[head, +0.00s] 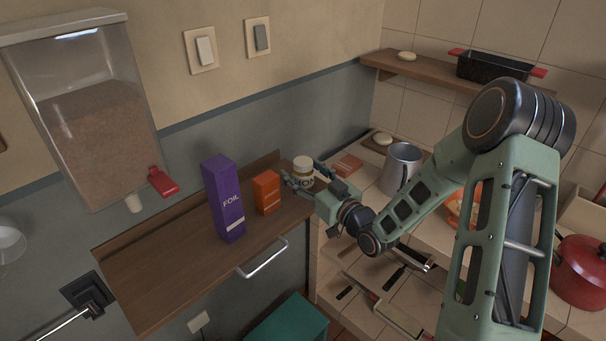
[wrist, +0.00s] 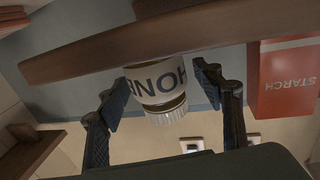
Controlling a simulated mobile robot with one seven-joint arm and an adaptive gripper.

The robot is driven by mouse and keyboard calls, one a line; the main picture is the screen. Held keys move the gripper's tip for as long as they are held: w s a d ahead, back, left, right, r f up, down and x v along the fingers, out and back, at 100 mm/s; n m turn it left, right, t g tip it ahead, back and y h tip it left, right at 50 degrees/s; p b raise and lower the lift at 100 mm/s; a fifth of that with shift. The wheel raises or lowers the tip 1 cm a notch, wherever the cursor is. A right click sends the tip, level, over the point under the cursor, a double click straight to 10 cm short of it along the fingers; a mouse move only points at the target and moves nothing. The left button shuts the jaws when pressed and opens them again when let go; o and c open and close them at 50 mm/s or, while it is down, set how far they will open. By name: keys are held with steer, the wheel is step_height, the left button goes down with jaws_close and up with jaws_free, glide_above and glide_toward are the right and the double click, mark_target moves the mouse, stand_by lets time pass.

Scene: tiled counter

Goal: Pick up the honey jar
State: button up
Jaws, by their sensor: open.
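The honey jar (head: 303,165) has a pale lid and a label with dark letters. It stands on the wooden shelf-top (head: 165,270), near its right end. My gripper (head: 308,182) reaches it from the right, partly hiding its lower part. In the wrist view, which is upside down, the jar (wrist: 157,86) shows its label and ribbed lid between the two spread fingers of my gripper (wrist: 158,82). The fingers are open, with a visible gap on both sides of the jar.
An orange starch box (head: 266,192) stands just left of the jar; it also shows in the wrist view (wrist: 287,80). A tall purple foil box (head: 224,198) stands further left. The tiled counter at right holds a metal mug (head: 402,168) and a red pot (head: 582,272).

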steer(key=shift+c, duration=0.7)
steer(key=c, duration=1.4)
steer(key=shift+r, duration=0.15)
